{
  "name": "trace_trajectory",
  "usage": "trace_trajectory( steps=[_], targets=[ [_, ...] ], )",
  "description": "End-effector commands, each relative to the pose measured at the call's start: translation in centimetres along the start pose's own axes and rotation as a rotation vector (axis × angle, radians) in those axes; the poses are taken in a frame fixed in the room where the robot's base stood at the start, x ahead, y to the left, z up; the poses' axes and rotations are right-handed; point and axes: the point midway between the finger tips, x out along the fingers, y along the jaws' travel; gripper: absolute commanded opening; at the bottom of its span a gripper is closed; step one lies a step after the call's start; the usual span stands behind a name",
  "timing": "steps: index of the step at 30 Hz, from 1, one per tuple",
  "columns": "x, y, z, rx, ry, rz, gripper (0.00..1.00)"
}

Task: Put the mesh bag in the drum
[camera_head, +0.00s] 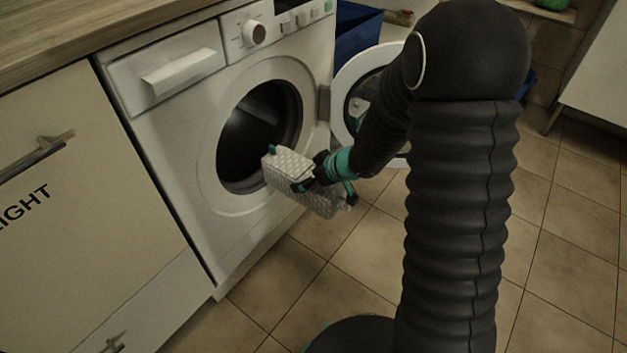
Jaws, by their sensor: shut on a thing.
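A white washing machine (178,118) stands left of centre with its round door (343,100) swung open to the right. Its dark drum (250,125) is open to view and looks empty where I can see in. The mesh bag (290,168), pale and quilted like a small box, is held just outside the lower right of the drum opening. My gripper (325,185) is shut on the mesh bag from its right side. The bag is tilted, and its left end is near the opening's rim; I cannot tell whether they touch. My gripper hides part of the bag.
A light cabinet (75,190) with a wooden worktop (90,30) stands left of the machine. A blue bin (357,30) is behind the open door. The tiled floor (365,255) is clear in front. A white unit (600,75) is at the far right.

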Motion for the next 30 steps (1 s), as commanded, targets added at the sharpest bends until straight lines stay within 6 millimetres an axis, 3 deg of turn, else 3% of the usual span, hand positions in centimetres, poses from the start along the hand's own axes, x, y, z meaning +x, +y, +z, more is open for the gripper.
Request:
trace_trajectory(
  steps=[30],
  targets=[
    [6.1, -0.2, -6.5, -0.003, 0.0, -0.003, 0.43]
  ],
)
